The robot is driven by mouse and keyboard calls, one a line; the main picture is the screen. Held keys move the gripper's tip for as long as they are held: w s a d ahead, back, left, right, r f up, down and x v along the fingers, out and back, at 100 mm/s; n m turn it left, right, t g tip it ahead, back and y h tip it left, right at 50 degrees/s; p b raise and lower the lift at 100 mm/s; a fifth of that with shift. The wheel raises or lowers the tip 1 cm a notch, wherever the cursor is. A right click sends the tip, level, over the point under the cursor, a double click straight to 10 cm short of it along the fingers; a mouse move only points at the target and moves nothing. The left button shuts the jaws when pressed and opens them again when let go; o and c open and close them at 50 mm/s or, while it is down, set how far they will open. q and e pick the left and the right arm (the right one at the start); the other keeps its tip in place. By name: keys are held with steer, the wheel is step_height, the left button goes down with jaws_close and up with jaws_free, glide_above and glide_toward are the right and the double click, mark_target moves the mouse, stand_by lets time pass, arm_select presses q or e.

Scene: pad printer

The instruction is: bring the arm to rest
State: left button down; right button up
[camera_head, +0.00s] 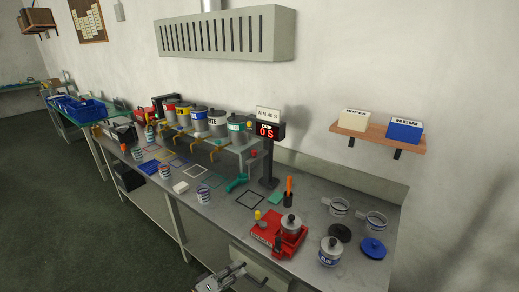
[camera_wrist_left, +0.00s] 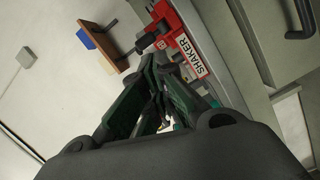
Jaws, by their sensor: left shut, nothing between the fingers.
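My left gripper (camera_head: 237,272) is at the bottom edge of the head view, low in front of the grey workbench (camera_head: 230,215). It is shut and empty, apart from the bench objects. In the left wrist view its dark green fingers (camera_wrist_left: 158,88) come together in front of the camera. Most of the left arm is out of the picture. The right gripper is not in view.
Grey floor (camera_head: 60,200) is clear at left.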

arm_select(q)
steer(key=w+a+f+m+y, duration=0.2)
steer(key=a+f+m+y, duration=0.15)
steer(key=a+f, duration=0.4)
steer(key=w+a+f+m+g+y, duration=0.1)
steer(key=w+a+f+m+y, duration=0.15)
steer(key=a+f+m, duration=0.45)
steer(key=w+a+f+m+y, duration=0.25)
steer(key=a+f, duration=0.35)
steer(key=a, duration=0.3)
steer(key=s+a+f+g+y, duration=0.2)
steer(key=s+a+f+y, duration=0.4)
steer(key=a+f, duration=0.5)
steer(key=s+f+n+g, duration=0.2)
steer(key=s+f, duration=0.6)
steer(key=s, duration=0.3)
steer(key=s+f+n+g, duration=0.25)
steer(key=s+f, duration=0.45)
steer(key=s, duration=0.4)
steer(key=s+d+f+g+h, duration=0.1)
steer(key=s+d+f, duration=0.1)
steer(key=s+d, duration=0.6)
steer(key=s+d+f+n+g, duration=0.1)
steer(key=s+d+f+g, duration=0.1)
steer(key=s+d, duration=0.6)
steer(key=s+f, duration=0.1)
steer(key=s, duration=0.5)
steer(key=shift+s+f+h, duration=0.3)
steer(key=shift+s+h, duration=0.05)
